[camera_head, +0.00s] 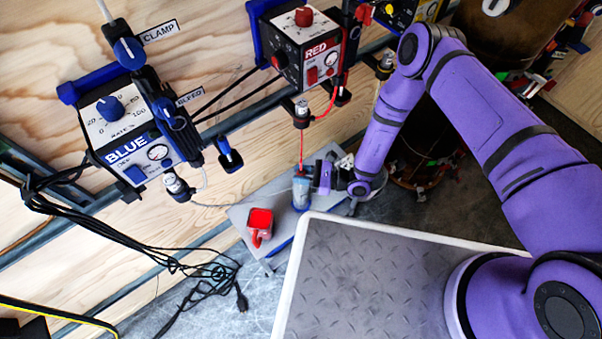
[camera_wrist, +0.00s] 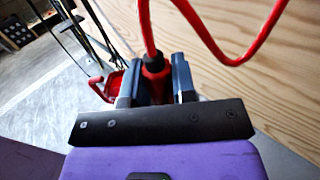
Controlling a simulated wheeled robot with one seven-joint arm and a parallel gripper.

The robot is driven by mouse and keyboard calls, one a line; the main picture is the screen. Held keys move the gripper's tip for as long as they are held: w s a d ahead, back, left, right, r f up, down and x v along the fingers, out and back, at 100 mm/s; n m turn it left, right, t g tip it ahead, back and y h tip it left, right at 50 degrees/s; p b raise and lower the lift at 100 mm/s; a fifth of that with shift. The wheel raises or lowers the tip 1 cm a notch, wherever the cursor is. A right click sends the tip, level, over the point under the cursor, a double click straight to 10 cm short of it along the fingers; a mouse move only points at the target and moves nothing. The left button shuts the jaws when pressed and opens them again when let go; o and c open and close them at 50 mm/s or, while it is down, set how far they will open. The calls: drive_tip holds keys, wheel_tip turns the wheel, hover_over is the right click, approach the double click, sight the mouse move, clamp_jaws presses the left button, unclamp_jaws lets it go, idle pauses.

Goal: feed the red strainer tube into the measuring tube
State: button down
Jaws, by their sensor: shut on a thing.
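The red strainer tube (camera_head: 301,150) hangs from the red unit as a thin red line down to my gripper. In the wrist view its thick red end (camera_wrist: 154,66) sits between the two dark fingers of my gripper (camera_wrist: 156,78), which is shut on it. In the head view my gripper (camera_head: 314,174) is just above and beside the measuring tube (camera_head: 301,193), a bluish upright cylinder on the grey table. The strainer's lower end is hidden by the gripper and cylinder. I cannot tell whether it is inside the measuring tube.
A red jug (camera_head: 260,224) stands on the grey table (camera_head: 240,213) left of the measuring tube. The red unit (camera_head: 304,45) and blue unit (camera_head: 127,125) hang on the wooden wall. Black cables (camera_head: 190,266) lie on the floor. A thin line crosses from the blue side towards the cylinder.

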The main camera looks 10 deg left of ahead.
drive_tip(key=shift+f, duration=0.75)
idle(0.4)
drive_tip(key=c, duration=0.8)
unclamp_jaws()
drive_tip(key=shift+c, duration=0.2)
drive_tip(key=shift+d, duration=0.1)
drive_tip(key=d, duration=1)
drive_tip(key=shift+w+d, duration=0.3)
drive_tip(key=shift+w, duration=0.1)
